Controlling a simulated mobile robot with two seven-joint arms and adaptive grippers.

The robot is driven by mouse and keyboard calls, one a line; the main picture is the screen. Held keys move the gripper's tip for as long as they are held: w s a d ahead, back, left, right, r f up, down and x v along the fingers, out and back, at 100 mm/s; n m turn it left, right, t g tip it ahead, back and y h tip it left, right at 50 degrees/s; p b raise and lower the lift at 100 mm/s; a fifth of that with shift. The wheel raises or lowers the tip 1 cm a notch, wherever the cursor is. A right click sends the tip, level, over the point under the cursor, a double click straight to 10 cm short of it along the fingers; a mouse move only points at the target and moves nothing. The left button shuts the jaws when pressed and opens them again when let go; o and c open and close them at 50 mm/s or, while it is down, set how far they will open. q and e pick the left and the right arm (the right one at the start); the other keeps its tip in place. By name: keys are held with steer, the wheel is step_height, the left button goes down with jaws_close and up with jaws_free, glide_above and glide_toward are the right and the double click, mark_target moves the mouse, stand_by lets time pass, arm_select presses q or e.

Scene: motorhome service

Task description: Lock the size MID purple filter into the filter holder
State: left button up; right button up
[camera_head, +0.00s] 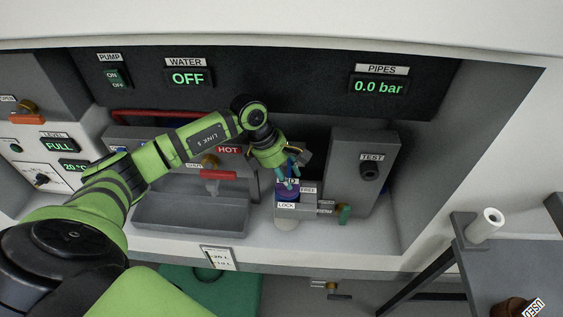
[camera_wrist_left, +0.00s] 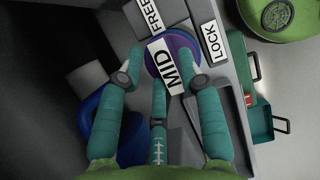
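The purple filter (camera_wrist_left: 181,44), with a white MID label on its face, sits at the filter holder (camera_wrist_left: 241,68). The wrist view shows a FREE label on one side of it and a LOCK label on the other. In the head view the purple filter (camera_head: 288,194) shows small in the grey holder (camera_head: 310,206), partly covered by fingers. My left gripper (camera_head: 289,176) reaches down over it. In the wrist view its teal fingers (camera_wrist_left: 164,68) are spread around the filter's edge; whether they press on it is unclear. My right gripper is not in view.
A grey TEST block (camera_head: 358,170) stands close right of the holder. A grey sink tray (camera_head: 190,212) lies left, under the red HOT tap (camera_head: 219,175). A side table (camera_head: 515,262) with a white roll (camera_head: 487,225) is at the far right.

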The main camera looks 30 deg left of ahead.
arm_select(q)
steer(key=shift+d+f, duration=0.2)
steer(key=shift+f, duration=0.3)
steer(key=shift+c, duration=0.4)
